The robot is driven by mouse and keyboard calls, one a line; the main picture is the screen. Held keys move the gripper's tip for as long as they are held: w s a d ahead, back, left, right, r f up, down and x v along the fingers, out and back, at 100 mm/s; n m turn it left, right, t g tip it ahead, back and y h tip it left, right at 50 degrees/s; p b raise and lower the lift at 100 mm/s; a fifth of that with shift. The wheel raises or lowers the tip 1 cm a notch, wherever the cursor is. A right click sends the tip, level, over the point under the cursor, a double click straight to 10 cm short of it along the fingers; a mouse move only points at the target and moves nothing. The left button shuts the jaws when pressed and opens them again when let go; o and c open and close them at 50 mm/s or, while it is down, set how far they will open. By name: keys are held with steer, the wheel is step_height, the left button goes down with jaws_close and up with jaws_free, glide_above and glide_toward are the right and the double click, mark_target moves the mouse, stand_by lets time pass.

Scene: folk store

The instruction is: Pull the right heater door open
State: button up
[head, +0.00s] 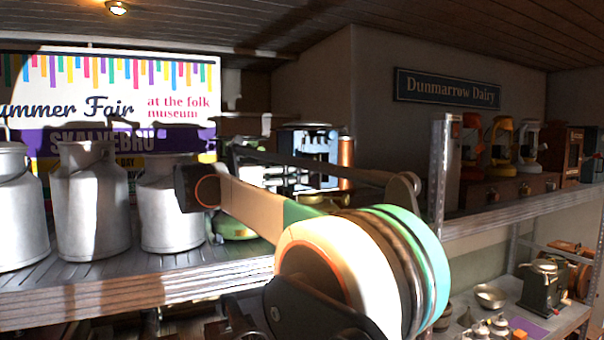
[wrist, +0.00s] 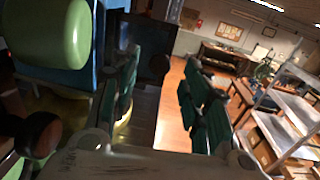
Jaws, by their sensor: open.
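No heater door can be made out for certain in either view. In the wrist view my gripper (wrist: 160,92) is open, its two dark green fingers apart, with no object held between them. A dark boxy part (wrist: 147,66) shows beyond the left finger; I cannot tell whether it belongs to a heater or whether the finger touches it. A pale green rounded body (wrist: 48,32) and a round dark knob (wrist: 40,134) lie left of the fingers. In the head view my arm covers the middle, and the gripper cannot be clearly made out.
In the head view, several metal milk cans (head: 92,205) stand on the left shelf (head: 150,290). A machine with a copper-coloured cylinder (head: 346,157) stands behind my arm. A metal post (head: 438,175) rises at right. The wrist view shows open wooden floor (wrist: 173,125) and shelving (wrist: 285,135).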

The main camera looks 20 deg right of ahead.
steer(key=s+a, duration=0.1)
steer(key=a, duration=0.7)
steer(key=shift+a, duration=0.15)
steer(key=shift+s, duration=0.1)
